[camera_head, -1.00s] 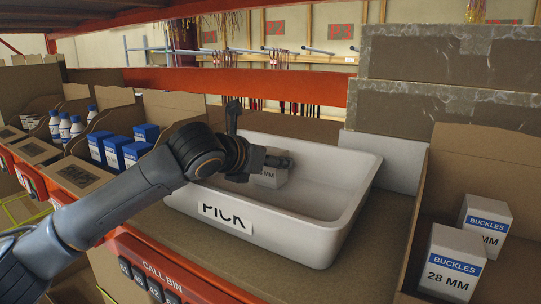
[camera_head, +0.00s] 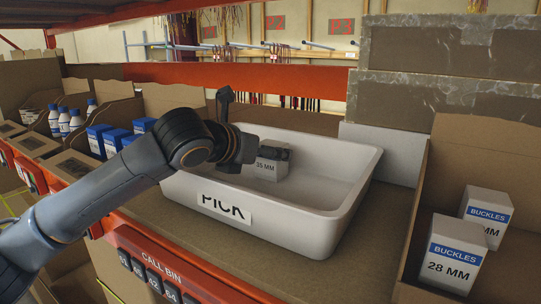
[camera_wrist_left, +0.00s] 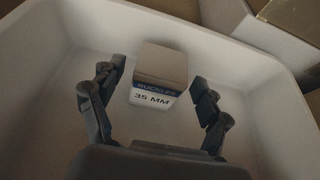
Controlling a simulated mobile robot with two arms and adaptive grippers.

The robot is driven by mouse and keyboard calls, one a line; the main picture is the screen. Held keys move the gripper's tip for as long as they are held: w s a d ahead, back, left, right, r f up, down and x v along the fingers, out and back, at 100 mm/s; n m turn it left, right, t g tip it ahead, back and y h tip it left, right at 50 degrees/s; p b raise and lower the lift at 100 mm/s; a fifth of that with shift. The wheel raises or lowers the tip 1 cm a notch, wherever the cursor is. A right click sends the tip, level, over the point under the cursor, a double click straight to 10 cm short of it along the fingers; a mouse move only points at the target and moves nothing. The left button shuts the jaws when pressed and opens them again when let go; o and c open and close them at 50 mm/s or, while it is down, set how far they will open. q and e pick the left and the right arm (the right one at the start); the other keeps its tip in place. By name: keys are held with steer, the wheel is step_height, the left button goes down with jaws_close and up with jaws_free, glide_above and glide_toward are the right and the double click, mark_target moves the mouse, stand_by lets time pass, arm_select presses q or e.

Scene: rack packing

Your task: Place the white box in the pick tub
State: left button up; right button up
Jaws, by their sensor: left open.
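The white box (camera_head: 268,171), marked 35 MM with a blue BUCKLES band, stands on the floor of the white pick tub (camera_head: 318,228), towards its back left. My left gripper (camera_head: 272,153) is open over the tub, and my wrist and fingers hide part of the box in the head view. In the left wrist view, the box (camera_wrist_left: 160,66) sits between and a little beyond the two spread fingers, with visible gaps on both sides. The tub (camera_wrist_left: 50,75) surrounds them there. My right gripper is not in view.
A cardboard bin (camera_head: 428,185) at the right holds two white BUCKLES boxes, the nearer (camera_head: 452,255) marked 28 MM. Blue boxes (camera_head: 117,141) and white bottles (camera_head: 65,127) stand in bins at the left. The tub's right half is empty.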

arm_select(q)
steer(key=b+v, duration=0.2)
steer(key=v, duration=0.7)
steer(key=shift+s+a, duration=0.15)
steer(key=shift+s, duration=0.15)
steer(key=shift+r, duration=0.2)
